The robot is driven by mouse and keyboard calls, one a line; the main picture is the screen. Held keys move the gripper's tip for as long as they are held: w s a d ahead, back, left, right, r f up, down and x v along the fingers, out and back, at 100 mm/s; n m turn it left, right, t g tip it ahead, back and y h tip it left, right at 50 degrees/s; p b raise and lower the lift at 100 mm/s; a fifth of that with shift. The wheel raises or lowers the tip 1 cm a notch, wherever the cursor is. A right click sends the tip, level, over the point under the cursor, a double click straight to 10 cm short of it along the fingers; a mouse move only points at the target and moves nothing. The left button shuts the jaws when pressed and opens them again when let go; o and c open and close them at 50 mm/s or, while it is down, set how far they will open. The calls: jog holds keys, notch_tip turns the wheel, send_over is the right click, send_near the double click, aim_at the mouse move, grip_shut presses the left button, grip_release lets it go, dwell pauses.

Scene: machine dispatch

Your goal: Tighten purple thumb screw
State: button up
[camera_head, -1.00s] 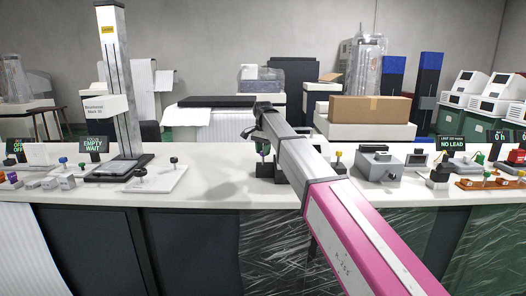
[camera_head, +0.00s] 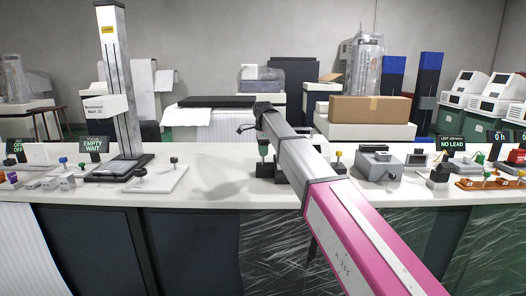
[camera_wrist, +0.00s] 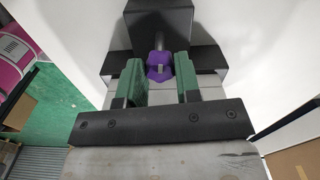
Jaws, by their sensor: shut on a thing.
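The purple thumb screw (camera_wrist: 160,66) shows in the wrist view between the two green fingers of my gripper (camera_wrist: 160,80). The fingers are shut on its head. Its grey shaft (camera_wrist: 178,44) runs into a dark block (camera_wrist: 150,20) just beyond. In the head view my gripper (camera_head: 263,150) is at the counter's middle, above a small dark fixture (camera_head: 265,170). My arm hides part of that fixture, and I cannot make out the purple screw there.
The white counter (camera_head: 220,190) is clear just left of my gripper. Further left a white plate (camera_head: 155,182) holds two dark knobs. A grey box device (camera_head: 378,164) stands to the right. A cardboard box (camera_head: 368,109) sits behind.

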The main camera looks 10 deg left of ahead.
jog(key=shift+m, duration=0.4)
jog(key=o, duration=0.9)
jog(key=shift+o, duration=0.2)
jog(key=shift+r, duration=0.1)
notch_tip(320, 180, up, 11)
